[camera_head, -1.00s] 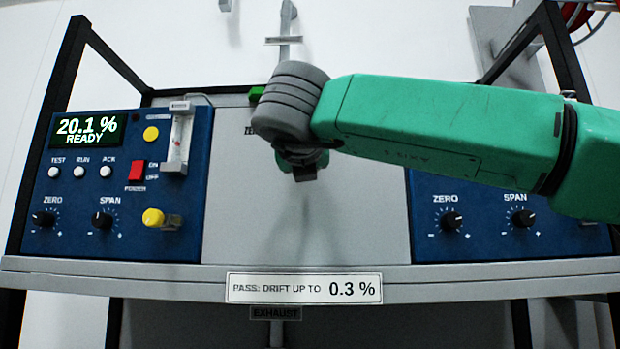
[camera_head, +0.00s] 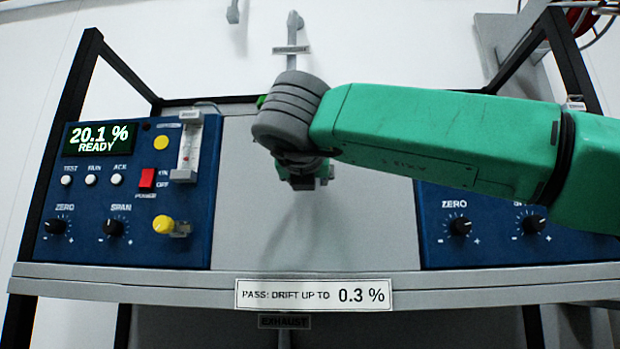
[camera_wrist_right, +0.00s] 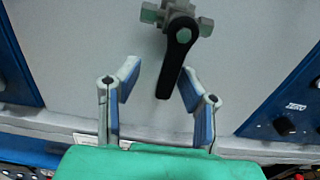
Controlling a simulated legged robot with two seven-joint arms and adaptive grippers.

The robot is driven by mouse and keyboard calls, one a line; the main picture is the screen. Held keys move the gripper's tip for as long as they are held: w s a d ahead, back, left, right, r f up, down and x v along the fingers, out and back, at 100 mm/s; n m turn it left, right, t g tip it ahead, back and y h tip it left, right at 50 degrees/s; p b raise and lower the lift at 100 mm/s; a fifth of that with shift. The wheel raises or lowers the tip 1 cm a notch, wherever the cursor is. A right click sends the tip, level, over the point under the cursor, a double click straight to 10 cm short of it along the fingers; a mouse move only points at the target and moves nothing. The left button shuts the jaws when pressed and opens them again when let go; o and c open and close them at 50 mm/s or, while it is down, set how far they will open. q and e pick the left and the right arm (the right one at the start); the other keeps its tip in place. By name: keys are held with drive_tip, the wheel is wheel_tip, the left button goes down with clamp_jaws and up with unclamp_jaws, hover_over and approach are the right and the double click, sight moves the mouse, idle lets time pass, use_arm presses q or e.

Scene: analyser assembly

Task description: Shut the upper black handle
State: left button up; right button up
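A black lever handle (camera_wrist_right: 176,68) shows in the right wrist view, hanging down, tilted slightly, from a grey metal valve (camera_wrist_right: 182,18) on the grey panel. My right gripper (camera_wrist_right: 160,76) is open, its two blue-padded fingers spread on either side of the handle's lower end. The handle is nearer the right-hand finger; I cannot tell whether they touch. In the head view my right gripper (camera_head: 304,174) is in front of the middle grey panel, partly hidden by its own green arm, and the handle is hidden. My left gripper is not in view.
A blue control panel (camera_head: 85,215) with knobs, a red switch and a display reading 20.1 % READY stands at the left. Another blue panel (camera_head: 500,255) is at the right, partly behind my arm. A ledge (camera_head: 150,283) with a drift label runs below. Black posts frame both sides.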

drive_tip(key=shift+s+r, duration=0.1)
drive_tip(key=shift+r, duration=0.05)
drive_tip(key=s, duration=1.1)
drive_tip(key=shift+s, duration=0.35)
